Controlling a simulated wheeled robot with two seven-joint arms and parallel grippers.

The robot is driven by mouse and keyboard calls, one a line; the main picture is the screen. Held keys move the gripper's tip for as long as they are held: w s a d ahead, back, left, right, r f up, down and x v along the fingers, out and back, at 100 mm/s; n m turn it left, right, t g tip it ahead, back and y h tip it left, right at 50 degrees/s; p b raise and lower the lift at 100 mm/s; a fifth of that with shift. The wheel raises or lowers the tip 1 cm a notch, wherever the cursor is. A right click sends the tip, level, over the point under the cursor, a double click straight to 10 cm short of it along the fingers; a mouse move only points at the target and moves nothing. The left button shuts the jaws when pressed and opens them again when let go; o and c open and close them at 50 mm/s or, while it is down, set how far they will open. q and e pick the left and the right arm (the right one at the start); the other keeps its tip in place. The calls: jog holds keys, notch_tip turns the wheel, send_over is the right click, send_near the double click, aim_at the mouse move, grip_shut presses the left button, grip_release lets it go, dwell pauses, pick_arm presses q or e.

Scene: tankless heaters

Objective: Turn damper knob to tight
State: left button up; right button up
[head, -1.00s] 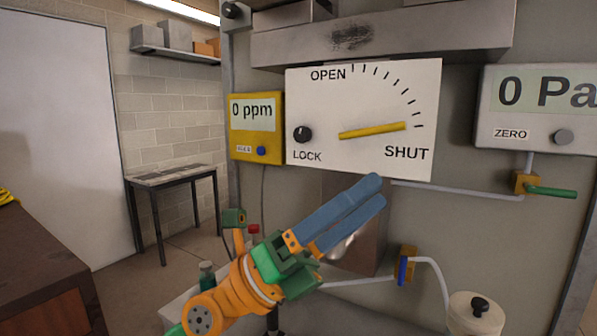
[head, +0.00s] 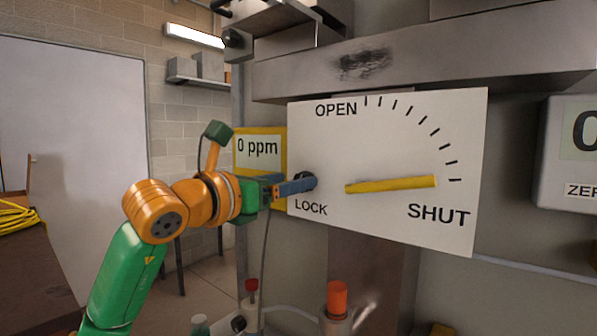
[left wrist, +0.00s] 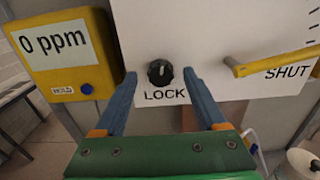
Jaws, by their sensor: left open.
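The black damper knob (left wrist: 160,73) sits above the word LOCK on the white damper plate (head: 400,130). In the head view the knob (head: 309,178) is partly hidden by the fingers of my left gripper (head: 312,183). In the left wrist view the blue fingers of my left gripper (left wrist: 160,80) are apart, with the knob between their tips in the picture. I cannot tell whether either finger touches it. The yellow damper lever (head: 390,185) points right, near the SHUT end of the scale. My right gripper is not in view.
A yellow ppm meter (head: 260,145) hangs just left of the plate, close to my left gripper. A grey gauge (head: 565,150) is at the right. Below stand an orange-capped item (head: 337,298) and a red-capped bottle (head: 251,290).

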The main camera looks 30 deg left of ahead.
pick_arm(q)
jog(key=w, duration=0.3)
jog(key=shift+w+d+f, duration=0.1)
jog(key=shift+w+f, duration=0.1)
jog(key=shift+f, duration=0.15)
jog(key=shift+s+r, duration=0.15)
jog(key=shift+s, duration=0.15)
jog(key=c, duration=0.6)
grip_shut()
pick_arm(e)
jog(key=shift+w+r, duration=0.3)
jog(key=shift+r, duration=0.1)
pick_arm(q)
jog(key=shift+m, duration=0.3)
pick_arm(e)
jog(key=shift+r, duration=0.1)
pick_arm(q)
jog(key=shift+s+d+m+p, duration=0.1)
jog(key=shift+m+p, duration=0.95)
jog(key=shift+m, duration=3.75)
jog(key=shift+d+m+p, duration=0.1)
jog(key=shift+m+p, duration=0.9)
jog(key=shift+m, duration=3.8)
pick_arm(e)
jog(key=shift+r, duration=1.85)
